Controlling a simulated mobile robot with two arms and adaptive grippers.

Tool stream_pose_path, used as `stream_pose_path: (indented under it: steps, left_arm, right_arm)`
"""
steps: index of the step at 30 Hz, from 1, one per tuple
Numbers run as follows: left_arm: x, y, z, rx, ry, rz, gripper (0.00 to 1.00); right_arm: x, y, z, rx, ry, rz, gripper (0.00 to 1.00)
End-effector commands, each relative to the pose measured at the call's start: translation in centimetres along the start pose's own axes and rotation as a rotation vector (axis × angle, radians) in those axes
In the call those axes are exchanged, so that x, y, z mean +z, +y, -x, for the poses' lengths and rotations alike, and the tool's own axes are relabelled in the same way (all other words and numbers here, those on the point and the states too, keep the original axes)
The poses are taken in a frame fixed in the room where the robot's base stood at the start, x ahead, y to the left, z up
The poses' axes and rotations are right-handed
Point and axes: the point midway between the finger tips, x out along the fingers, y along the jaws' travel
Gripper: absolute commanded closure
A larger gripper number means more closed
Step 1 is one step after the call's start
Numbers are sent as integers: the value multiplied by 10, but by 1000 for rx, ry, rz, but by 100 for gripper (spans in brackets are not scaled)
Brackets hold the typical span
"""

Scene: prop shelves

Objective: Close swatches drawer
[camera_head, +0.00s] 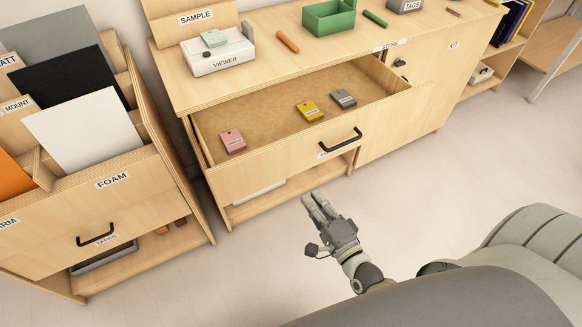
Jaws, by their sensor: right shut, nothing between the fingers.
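The open drawer (285,146) sticks out of the wooden cabinet in the upper middle of the head view. It holds a pink swatch box (232,140), a yellow one (309,111) and a grey one (343,98). A black handle (341,139) is on its front, above a small label that is too small to read. My right gripper (316,203) is below and in front of the drawer front, apart from it. Its fingers are shut and empty. My left gripper is not in view.
A viewer box (218,56) and a green tray (329,17) stand on the cabinet top. At left, a rack (150,193) holds boards and has a closed drawer with a black handle (96,236). The floor (440,200) at right is clear.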

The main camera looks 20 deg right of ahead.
Motion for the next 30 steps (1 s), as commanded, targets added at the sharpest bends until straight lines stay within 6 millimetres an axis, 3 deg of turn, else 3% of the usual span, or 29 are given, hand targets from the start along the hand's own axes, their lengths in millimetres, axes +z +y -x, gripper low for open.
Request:
stream_pose_path:
  steps: [9, 15, 21, 30]
  left_arm:
    - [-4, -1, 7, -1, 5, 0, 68]
    - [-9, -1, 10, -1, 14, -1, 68]
    - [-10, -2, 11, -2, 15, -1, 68]
    - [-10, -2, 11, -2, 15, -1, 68]
  right_arm:
    - [0, -1, -64, -2, 0, 2, 100]
    - [0, 0, -93, 0, 0, 3, 100]
    - [0, 0, -107, 2, -1, 4, 100]
    - [0, 1, -108, 3, -1, 3, 100]
